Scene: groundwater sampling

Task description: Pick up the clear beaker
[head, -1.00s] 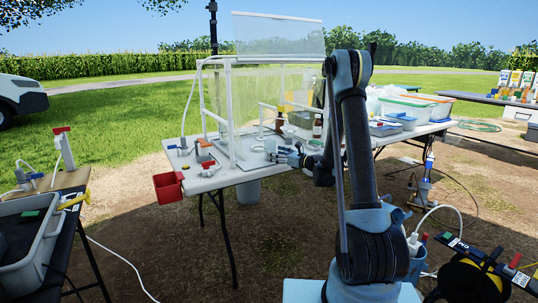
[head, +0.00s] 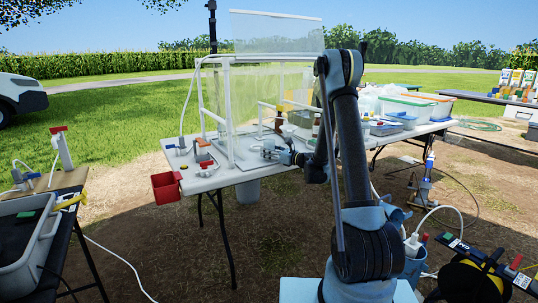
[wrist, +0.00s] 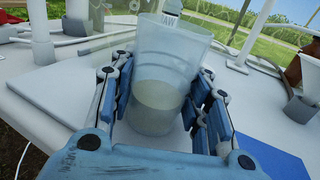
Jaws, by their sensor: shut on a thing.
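The clear beaker (wrist: 153,100) stands between my gripper's fingers in the wrist view. It is see-through, roughly upright, and holds a cloudy pale liquid in its lower half. My gripper (wrist: 163,112) is shut on it, with blue finger pads against both sides. Whether its base touches the white table cannot be told for sure. In the head view my gripper (head: 270,152) is at the white table, in front of the clear-panelled frame; the beaker is too small there to make out clearly.
The white table (head: 225,180) carries a white pipe frame (head: 228,105) with clear panels close behind my gripper. Brown bottles (head: 279,122) stand to its right. A blue sheet (wrist: 262,158) lies at right in the wrist view. A red bin (head: 166,186) hangs at the table's left end.

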